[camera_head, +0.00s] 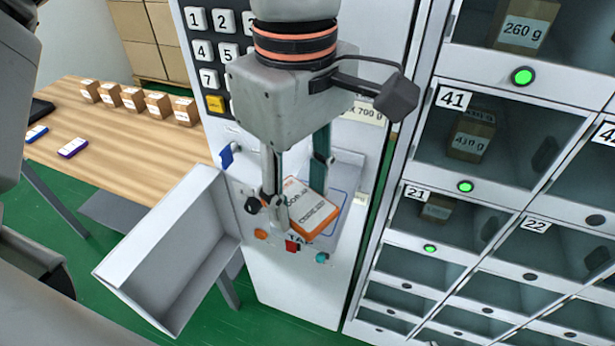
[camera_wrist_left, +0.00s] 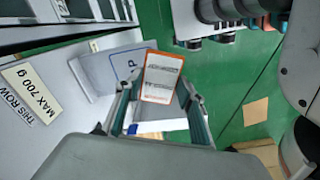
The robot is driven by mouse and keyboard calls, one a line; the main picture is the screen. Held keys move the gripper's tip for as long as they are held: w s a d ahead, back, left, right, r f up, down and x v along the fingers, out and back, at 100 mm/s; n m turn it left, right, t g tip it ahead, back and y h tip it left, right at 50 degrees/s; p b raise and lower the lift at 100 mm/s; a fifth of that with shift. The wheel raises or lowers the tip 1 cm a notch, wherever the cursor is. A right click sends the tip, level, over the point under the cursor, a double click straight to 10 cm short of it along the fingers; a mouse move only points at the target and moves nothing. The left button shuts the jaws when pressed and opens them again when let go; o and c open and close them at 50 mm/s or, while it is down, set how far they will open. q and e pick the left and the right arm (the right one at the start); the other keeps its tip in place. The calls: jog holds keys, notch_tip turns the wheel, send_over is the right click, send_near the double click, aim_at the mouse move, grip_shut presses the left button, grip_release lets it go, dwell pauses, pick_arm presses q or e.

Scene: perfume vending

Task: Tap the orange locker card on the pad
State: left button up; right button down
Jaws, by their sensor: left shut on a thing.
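The orange locker card (camera_head: 318,212) has a white printed face and orange edges. In the head view my left gripper (camera_head: 294,197) points down with its fingers at the card, just in front of the pad (camera_head: 345,184). The pad is a pale plate with a blue outline on the machine's sloping front. The left wrist view shows the card (camera_wrist_left: 162,76) between the fingertips, overlapping the edge of the pad (camera_wrist_left: 112,72). My left gripper (camera_wrist_left: 160,92) is shut on the card. Whether the card touches the pad cannot be told. My right gripper is not in view.
A keypad (camera_head: 215,48) is above. An open white tray (camera_head: 165,250) juts out at lower left, and small buttons (camera_head: 292,246) sit below the card. Lockers (camera_head: 495,140) stand right. A wooden table (camera_head: 110,150) with several boxes is left.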

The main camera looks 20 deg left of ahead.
pick_arm(q)
jog(key=shift+s+a+b, duration=0.1)
jog(key=shift+s+b, duration=0.35)
jog(key=shift+s, duration=2.15)
jog(key=shift+s, duration=0.1)
